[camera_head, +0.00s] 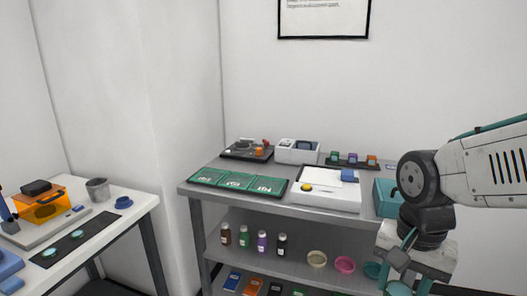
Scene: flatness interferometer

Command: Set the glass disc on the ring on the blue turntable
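Two small pale teal discs lie on a black strip on the left table; one (77,234) is nearer the back and the other (48,253) nearer the front. They look like glass, but are small in view. A low round blue piece (124,202) sits near that table's right edge; I cannot tell whether it is the turntable. Another blue object (7,265) is cut off by the left picture edge. No ring can be made out. My gripper (400,284) hangs at the lower right, far from the left table; its fingertips are not clear.
The left table (118,222) also bears an orange box (42,208) and a grey cup (97,190). A grey shelf bench (190,190) holds green boards (238,181), a white device (325,198), bottles and bowls. A floor gap separates the two.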

